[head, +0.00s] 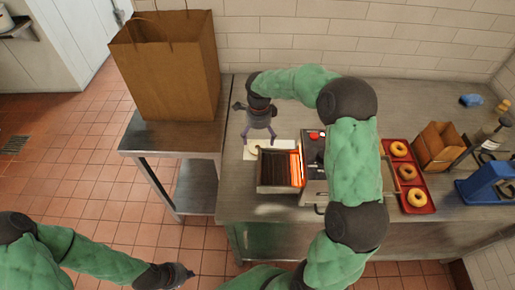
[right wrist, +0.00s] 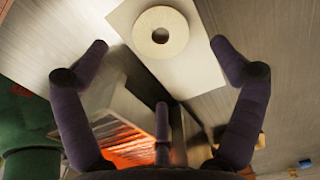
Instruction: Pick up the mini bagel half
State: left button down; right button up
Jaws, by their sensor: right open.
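The mini bagel half (head: 253,151), a pale ring with a hole, lies on a white board (head: 283,144) behind the toaster. In the right wrist view the bagel half (right wrist: 143,33) lies flat on the board (right wrist: 205,68), ahead of and between the spread fingertips. My right gripper (head: 258,137) is open and empty, pointing down above the board; its purple fingers (right wrist: 160,45) are apart from the bagel half. My left gripper (head: 185,273) is low at the front left, away from the counter, too small to tell whether its fingers are open.
The toaster (head: 271,186) with glowing orange elements stands just in front of the board. A brown paper bag (head: 170,70) stands on the side table at left. A red tray (head: 414,204) with bagels, a smaller bag (head: 438,147) and a blue device (head: 487,187) are at right.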

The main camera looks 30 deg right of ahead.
aim_at(257, 145)
jog(key=shift+w+a+f+b, duration=0.1)
jog(key=shift+f+b, duration=0.1)
jog(key=shift+f, duration=0.8)
jog(key=shift+w+d+f+b, duration=0.1)
jog(key=shift+f+b, duration=0.15)
jog(key=shift+f, duration=0.75)
jog(key=shift+w+a+f+b, duration=0.1)
jog(key=shift+f+b, duration=0.1)
jog(key=shift+f, duration=0.8)
jog(key=c, duration=1)
